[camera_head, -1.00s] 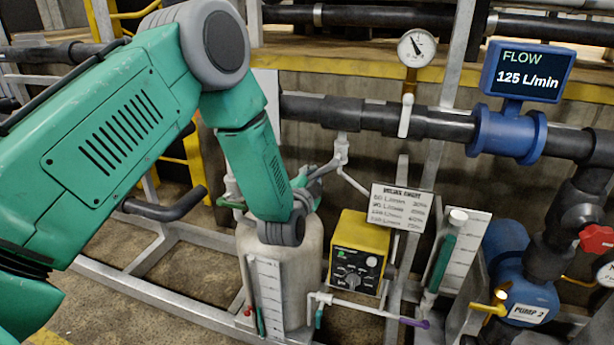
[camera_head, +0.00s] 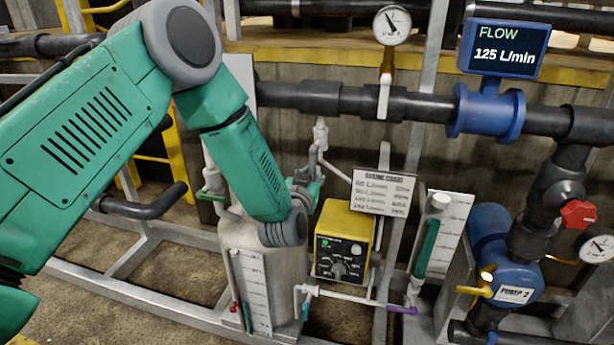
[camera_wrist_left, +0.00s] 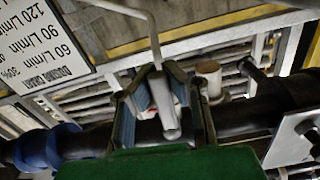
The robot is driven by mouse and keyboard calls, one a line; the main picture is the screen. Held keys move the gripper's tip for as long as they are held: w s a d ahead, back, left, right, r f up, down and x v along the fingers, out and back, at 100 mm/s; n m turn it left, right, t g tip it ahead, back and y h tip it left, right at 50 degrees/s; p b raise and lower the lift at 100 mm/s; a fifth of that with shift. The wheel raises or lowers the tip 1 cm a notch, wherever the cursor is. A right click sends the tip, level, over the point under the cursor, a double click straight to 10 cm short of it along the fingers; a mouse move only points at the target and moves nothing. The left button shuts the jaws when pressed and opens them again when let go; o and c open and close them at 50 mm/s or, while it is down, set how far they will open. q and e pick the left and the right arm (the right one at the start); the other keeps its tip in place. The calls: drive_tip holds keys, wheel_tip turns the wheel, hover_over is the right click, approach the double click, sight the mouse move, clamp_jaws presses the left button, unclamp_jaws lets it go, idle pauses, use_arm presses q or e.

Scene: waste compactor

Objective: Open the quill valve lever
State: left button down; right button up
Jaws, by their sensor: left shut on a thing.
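My left gripper (camera_head: 312,182) is beside the white dosing fitting (camera_head: 319,140) that hangs below the dark main pipe. In the left wrist view, my left gripper (camera_wrist_left: 163,108) has its two fingers on either side of a pale grey-white lever-like part (camera_wrist_left: 164,100) and is shut on it. I take this part to be the quill valve lever. A thin pale tube (camera_wrist_left: 142,14) runs up from it. In the head view the lever is mostly hidden behind the gripper, so its exact angle cannot be told. My right gripper is not in view.
The dark main pipe (camera_head: 420,105) crosses behind, with a blue flow meter (camera_head: 487,112) reading 125 L/min. A dosing chart (camera_head: 384,191) and a yellow dosing pump (camera_head: 343,240) stand right of the gripper. A pale tank (camera_head: 232,238) is below my arm.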

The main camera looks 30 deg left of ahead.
use_arm(q)
drive_tip(key=shift+w+d+r+n, duration=0.15)
drive_tip(key=shift+d+r+n, duration=0.25)
drive_tip(key=shift+d+r, duration=0.1)
drive_tip(key=shift+a+r, duration=0.1)
drive_tip(key=c, duration=1.6)
unclamp_jaws()
drive_tip(key=shift+r, duration=0.1)
drive_tip(key=shift+o, duration=0.5)
drive_tip(key=shift+s+r, duration=0.25)
drive_tip(key=shift+s, duration=0.4)
drive_tip(key=v, duration=1.1)
drive_tip(key=shift+s+d+f, duration=0.3)
drive_tip(key=shift+d, duration=0.15)
